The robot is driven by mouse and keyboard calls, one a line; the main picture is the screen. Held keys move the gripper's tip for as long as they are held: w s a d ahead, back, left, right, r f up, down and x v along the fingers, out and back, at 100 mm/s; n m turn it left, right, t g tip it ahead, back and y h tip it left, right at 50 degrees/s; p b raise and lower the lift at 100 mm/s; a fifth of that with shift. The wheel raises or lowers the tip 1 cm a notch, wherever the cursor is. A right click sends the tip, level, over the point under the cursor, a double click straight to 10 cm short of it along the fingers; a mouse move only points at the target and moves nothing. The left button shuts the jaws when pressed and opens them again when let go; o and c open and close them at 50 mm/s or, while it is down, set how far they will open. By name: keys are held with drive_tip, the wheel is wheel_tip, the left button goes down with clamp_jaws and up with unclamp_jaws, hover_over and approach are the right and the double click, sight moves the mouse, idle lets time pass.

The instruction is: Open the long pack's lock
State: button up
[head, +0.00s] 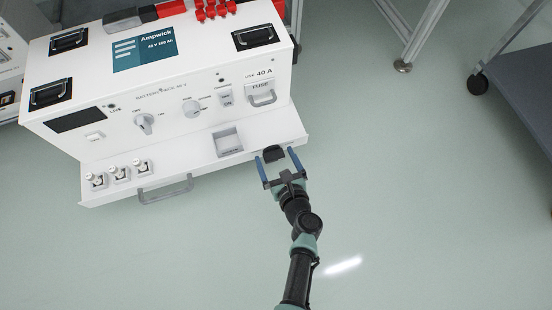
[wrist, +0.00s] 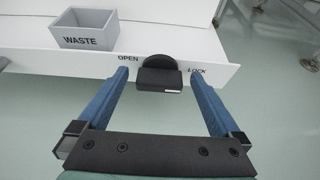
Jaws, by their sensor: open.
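The long white pack (head: 120,85), labelled Ampwick 48 V 100 Ah, stands at the upper left in the head view. A white ledge (head: 262,148) projects along its front. A black lock knob (head: 273,153) sits at the ledge's front edge, near the right end. In the wrist view the knob (wrist: 160,74) lies between the printed words OPEN on its left and LOCK on its right. My gripper (head: 277,156) is open, with its two blue fingers on either side of the knob. In the wrist view a gap shows between the knob and each finger.
A grey WASTE bin (wrist: 85,29) stands on the ledge left of the knob. Several small switches (head: 120,174) and a grey handle (head: 166,190) are farther left. A dark cart (head: 520,85) stands at the far right. The floor around my arm is clear.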

drive_tip(key=shift+c, duration=0.3)
drive_tip(key=c, duration=1.3)
drive_tip(key=shift+o, duration=0.2)
